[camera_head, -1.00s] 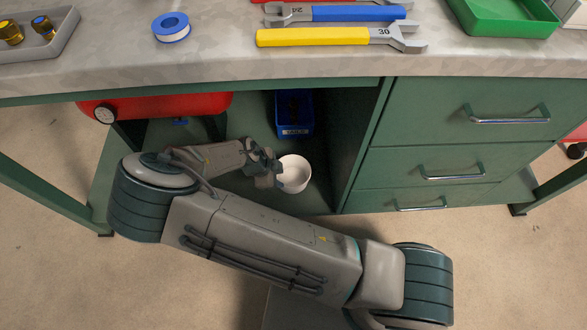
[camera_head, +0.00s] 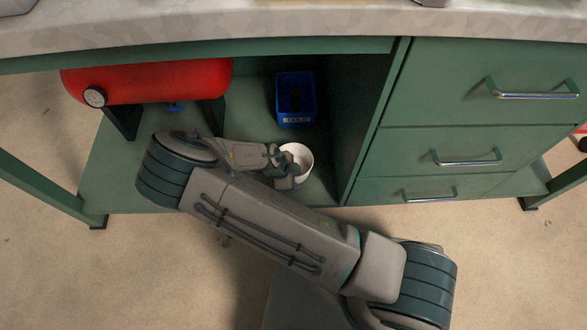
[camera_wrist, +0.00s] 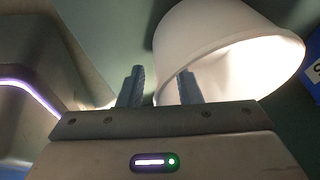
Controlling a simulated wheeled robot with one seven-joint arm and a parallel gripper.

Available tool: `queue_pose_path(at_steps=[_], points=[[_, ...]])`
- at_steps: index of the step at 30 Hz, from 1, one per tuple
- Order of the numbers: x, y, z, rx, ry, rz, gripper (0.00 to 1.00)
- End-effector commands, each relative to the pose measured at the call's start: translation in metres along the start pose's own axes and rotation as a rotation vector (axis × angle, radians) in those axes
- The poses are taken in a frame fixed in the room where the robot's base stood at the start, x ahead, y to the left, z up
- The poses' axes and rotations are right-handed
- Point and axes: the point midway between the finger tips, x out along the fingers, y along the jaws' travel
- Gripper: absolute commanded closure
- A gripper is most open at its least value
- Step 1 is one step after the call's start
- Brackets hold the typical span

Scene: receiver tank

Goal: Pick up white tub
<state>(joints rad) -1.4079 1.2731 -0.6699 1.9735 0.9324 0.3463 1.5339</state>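The white tub (camera_head: 303,157) stands on the green lower shelf under the bench, partly hidden by my gripper (camera_head: 284,165) at its left side. In the wrist view the tub (camera_wrist: 215,45) looks tilted, with its lit opening facing my gripper (camera_wrist: 161,90). The two fingers are apart with nothing clamped between them. The right finger overlaps the tub's opening and the left finger is outside it, so the near rim lies between them in the picture. I cannot tell whether either finger touches the tub.
A blue bin (camera_head: 296,100) stands behind the tub on the shelf (camera_head: 120,180). A red tank (camera_head: 150,80) with a gauge is at the left. The green drawer cabinet (camera_head: 470,125) closes off the right side, and the bench top (camera_head: 250,28) is overhead.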

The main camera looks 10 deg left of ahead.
Motion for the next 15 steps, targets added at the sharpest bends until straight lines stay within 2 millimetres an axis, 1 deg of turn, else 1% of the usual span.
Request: queue_pose_path(at_steps=[1,7,10,11,15], points=[[0.0034,0.0000,0.0006,0.000,-0.001,0.000,0.69],[0.0020,-0.0003,0.0001,-0.001,-0.001,-0.001,0.69],[0.0019,-0.0003,0.0001,-0.001,0.000,-0.001,0.97],[0.0019,-0.0003,0.0001,-0.001,0.000,-0.001,1.00],[0.0019,-0.0002,0.0001,-0.001,0.000,-0.001,1.00]])
